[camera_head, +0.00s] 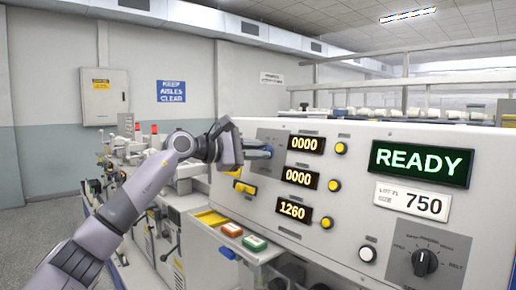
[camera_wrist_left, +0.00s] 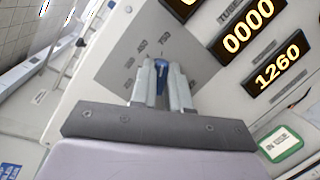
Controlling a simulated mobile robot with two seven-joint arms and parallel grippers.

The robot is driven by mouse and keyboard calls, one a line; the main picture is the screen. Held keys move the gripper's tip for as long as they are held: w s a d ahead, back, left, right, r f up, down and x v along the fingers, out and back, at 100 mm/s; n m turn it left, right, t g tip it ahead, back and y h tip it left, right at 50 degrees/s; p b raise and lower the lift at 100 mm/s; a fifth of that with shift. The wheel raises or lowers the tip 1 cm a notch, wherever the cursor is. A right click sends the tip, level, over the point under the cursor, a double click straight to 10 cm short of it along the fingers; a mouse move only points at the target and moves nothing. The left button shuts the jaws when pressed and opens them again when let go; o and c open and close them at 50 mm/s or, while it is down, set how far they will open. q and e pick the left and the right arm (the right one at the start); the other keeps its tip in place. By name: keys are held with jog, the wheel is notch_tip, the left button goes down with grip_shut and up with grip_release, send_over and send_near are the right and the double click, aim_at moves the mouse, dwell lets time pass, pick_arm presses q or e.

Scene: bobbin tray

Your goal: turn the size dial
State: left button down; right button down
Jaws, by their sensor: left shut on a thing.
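My left gripper (camera_head: 264,152) reaches the plate on the left part of the white machine panel. In the left wrist view its two fingers (camera_wrist_left: 161,84) are shut on the knob, one on each side. The gripper hides most of the knob in the head view. A white card (camera_head: 412,203) on the panel reads 750. My right gripper is not in view.
A black selector knob (camera_head: 425,262) sits at the lower right of the panel. A green READY display (camera_head: 421,163) is above it. Amber counters (camera_head: 299,178) with yellow buttons are right of the gripper.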

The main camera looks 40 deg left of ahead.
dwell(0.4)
pick_arm(q)
jog(key=c, duration=1.1)
grip_release()
jog(key=b+v, duration=0.3)
jog(key=v, duration=0.4)
jog(key=shift+b, duration=0.3)
jog(key=shift+s, duration=0.1)
